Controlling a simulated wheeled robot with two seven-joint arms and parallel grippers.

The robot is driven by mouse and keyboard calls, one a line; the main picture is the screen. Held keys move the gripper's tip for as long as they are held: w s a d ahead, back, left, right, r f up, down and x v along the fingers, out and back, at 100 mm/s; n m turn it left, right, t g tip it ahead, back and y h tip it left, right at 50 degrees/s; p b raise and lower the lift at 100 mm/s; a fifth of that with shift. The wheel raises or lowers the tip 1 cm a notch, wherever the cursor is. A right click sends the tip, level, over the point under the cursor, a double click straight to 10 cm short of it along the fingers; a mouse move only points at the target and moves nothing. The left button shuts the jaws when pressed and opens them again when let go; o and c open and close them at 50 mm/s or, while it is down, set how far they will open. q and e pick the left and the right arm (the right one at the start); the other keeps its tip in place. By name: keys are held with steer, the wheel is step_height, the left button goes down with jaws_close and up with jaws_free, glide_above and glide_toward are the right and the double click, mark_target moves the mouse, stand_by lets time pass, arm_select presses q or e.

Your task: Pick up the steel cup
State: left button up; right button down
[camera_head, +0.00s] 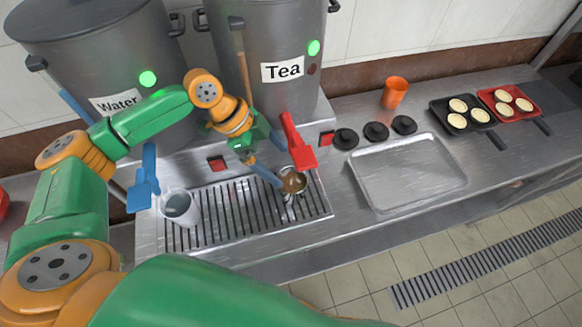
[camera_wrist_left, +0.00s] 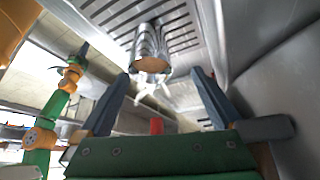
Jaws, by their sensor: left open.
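The steel cup (camera_head: 293,184) stands on the right end of the slotted drip grate, below the red tap lever, with brown liquid in it. In the left wrist view the cup (camera_wrist_left: 150,45) appears just beyond and between my fingertips. My left gripper (camera_head: 268,163) is open and close to the cup, its blue fingers pointing toward it; no grip on the cup shows. Its two fingers frame the left wrist view (camera_wrist_left: 161,76). In that view my other arm shows small at the left, its right gripper (camera_wrist_left: 82,50) too small to read.
A second cup (camera_head: 180,207) stands on the grate (camera_head: 232,215) under the blue lever (camera_head: 145,180). The Water pot (camera_head: 95,60) and Tea pot (camera_head: 280,40) stand behind; the red lever (camera_head: 298,145) is close above the steel cup. An empty tray (camera_head: 408,175) lies to the right.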

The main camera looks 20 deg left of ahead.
mark_target(292, 180)
arm_select(q)
steer(key=d+f, duration=0.1)
steer(key=s+d+p, duration=0.1)
steer(key=d+f+p, duration=0.1)
steer(key=shift+s+d+f, duration=0.25)
steer(key=shift+s+f, duration=0.1)
steer(key=shift+x, duration=1.05)
steer(key=shift+w+a+f, duration=0.3)
steer(key=shift+w+f, duration=0.05)
steer(key=shift+w, duration=0.1)
steer(key=shift+s+r, duration=0.15)
steer(key=shift+s, duration=0.05)
steer(key=c, duration=1.4)
steer(key=shift+o, duration=0.2)
steer(key=shift+w, duration=0.1)
arm_select(e)
steer(key=shift+s+d+r, duration=0.1)
steer(key=shift+s+r, duration=0.25)
steer(key=shift+r, duration=0.3)
steer(key=shift+s+d+r, duration=0.1)
steer(key=shift+s+r, duration=0.25)
steer(key=shift+r, duration=0.25)
